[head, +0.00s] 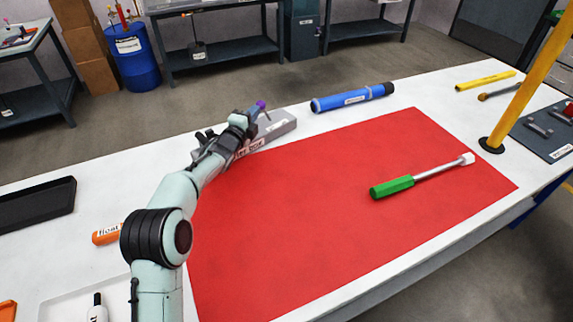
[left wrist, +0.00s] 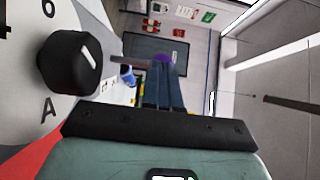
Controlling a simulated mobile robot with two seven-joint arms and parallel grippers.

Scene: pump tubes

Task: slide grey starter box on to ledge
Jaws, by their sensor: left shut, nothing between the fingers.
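The grey starter box (head: 278,126) lies near the back edge of the white table, by the back left corner of the red mat. My left arm hides part of it; a label shows below the wrist. My left gripper (head: 258,107) is shut and empty, at the box's left part. In the left wrist view, the shut fingers (left wrist: 162,82), with a purple tip, are close beside a pale face with a black knob (left wrist: 72,62). I cannot tell whether they touch it. I cannot make out a separate ledge. My right gripper is not in view.
The red mat (head: 290,230) holds a green-handled tool (head: 392,187). A blue cylinder (head: 350,97) lies right of the box along the back edge. A yellow post (head: 520,90) stands at the right. A black tray (head: 38,205) and orange float (head: 106,234) lie left.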

